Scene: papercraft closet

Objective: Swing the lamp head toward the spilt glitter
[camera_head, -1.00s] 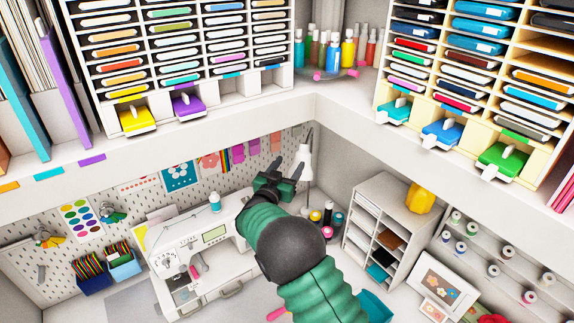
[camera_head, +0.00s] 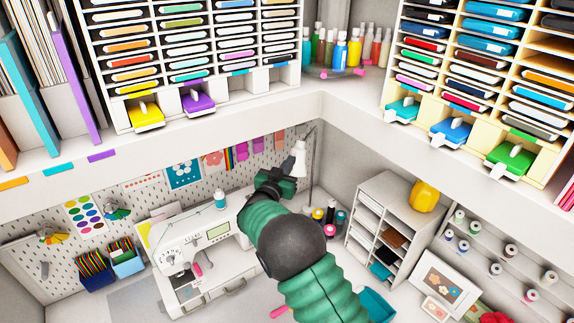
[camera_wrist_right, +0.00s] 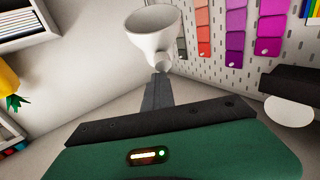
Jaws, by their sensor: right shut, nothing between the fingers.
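The lamp has a white cone-shaped head (camera_head: 298,160) in the head view, in the back corner of the desk beside the pegboard. In the right wrist view the lamp head (camera_wrist_right: 152,30) shows large, with its wide rim up in the picture. My right gripper (camera_head: 275,179) is just left of the lamp head. It is shut and empty, and its dark fingers (camera_wrist_right: 158,90) point at the narrow end of the head. I cannot tell if they touch it. My left gripper is not in view. I cannot make out any spilt glitter; my right arm hides part of the desk.
A white sewing machine (camera_head: 205,240) stands left of my right arm. Small colourful jars (camera_head: 330,213) stand right of the lamp. A shelf ledge (camera_head: 330,118) runs above the desk.

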